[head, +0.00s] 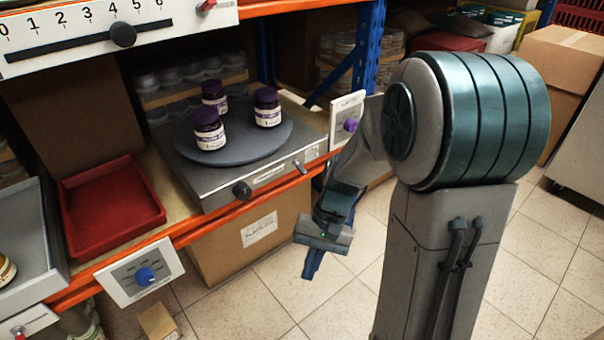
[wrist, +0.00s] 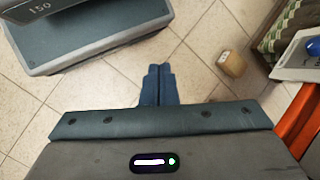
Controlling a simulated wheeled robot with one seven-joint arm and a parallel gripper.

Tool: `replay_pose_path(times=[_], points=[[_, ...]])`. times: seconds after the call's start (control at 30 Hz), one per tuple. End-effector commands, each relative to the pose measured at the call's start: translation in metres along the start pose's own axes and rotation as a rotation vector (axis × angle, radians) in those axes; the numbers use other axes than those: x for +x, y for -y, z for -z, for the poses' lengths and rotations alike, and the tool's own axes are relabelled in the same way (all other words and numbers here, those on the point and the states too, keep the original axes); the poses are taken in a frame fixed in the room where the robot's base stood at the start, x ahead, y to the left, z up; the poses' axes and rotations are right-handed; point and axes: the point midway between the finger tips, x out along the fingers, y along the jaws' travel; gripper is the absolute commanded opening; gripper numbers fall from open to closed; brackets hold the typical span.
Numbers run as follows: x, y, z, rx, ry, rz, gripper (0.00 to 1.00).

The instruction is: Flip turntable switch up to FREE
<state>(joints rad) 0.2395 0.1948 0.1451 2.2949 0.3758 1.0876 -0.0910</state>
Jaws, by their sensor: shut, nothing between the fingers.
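The turntable (head: 240,150) is a dark round plate on a grey metal base (head: 225,190), in the head view. Three purple-lidded jars (head: 209,130) stand on it. The base's front has a dark knob (head: 242,189), a label and a small lever (head: 299,167) near its right end, which looks like the switch; its setting is too small to read. My gripper (head: 311,268) is shut and empty, in front of and below the shelf edge, right of the base and apart from it. Its closed blue fingers also show in the wrist view (wrist: 159,88), over the floor.
An orange shelf edge (head: 190,238) runs below the turntable. A white panel with a purple knob (head: 348,118) stands right of it; another with a blue knob (head: 146,277) hangs lower left. A red tray (head: 112,205) lies left.

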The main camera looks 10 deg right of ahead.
Motion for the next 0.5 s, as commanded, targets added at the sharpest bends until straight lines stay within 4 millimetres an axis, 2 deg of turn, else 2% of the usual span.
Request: replay_pose_path(times=[0.5], points=[[0.014, 0.035, 0.046, 0.174, 0.316, 0.423, 0.00]])
